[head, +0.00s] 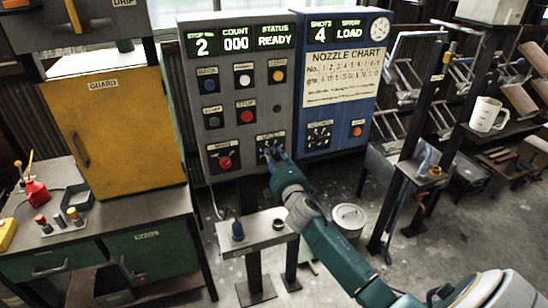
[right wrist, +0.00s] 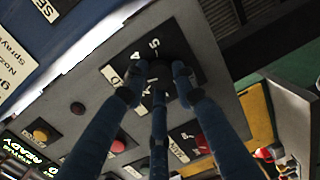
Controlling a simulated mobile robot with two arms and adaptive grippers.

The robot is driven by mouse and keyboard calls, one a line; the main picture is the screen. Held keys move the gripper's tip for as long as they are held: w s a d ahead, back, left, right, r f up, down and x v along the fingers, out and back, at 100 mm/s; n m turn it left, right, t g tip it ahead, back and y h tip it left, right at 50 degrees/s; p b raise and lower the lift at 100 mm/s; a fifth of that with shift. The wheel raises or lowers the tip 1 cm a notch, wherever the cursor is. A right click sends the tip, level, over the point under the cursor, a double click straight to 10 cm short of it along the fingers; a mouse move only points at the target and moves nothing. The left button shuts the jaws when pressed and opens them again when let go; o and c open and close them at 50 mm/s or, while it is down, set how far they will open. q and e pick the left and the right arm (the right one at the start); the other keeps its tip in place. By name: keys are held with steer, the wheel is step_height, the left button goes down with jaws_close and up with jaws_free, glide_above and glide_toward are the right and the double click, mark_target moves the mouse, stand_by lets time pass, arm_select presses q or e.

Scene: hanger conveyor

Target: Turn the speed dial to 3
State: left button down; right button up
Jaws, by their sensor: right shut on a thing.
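The speed dial (head: 267,145) sits at the lower right of the grey control panel (head: 240,165), on a black plate with white markings. My right gripper (head: 274,156) is at the dial, with its fingers closed around the knob. In the right wrist view the dark knob (right wrist: 160,70) lies between the blue fingertips of my right gripper (right wrist: 158,86). A white 5 shows beside the knob there. The fingers cover part of the plate, and I cannot tell which number the knob points at. My left gripper is not in view.
A red knob (head: 225,162) sits left of the dial, with several push buttons above. The blue panel (head: 335,130) stands to the right with another dial (head: 319,135). A small stand (head: 245,234) and a white bucket (head: 348,219) are below.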

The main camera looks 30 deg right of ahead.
steer(key=shift+d+m, duration=0.1)
steer(key=shift+m, duration=0.5)
steer(key=o, duration=1.2)
steer(key=shift+d, duration=0.1)
steer(key=shift+c, duration=0.2)
steer(key=shift+s+a, duration=0.3)
steer(key=shift+s, duration=0.25)
steer(key=v, duration=1.1)
steer(key=shift+d, duration=0.2)
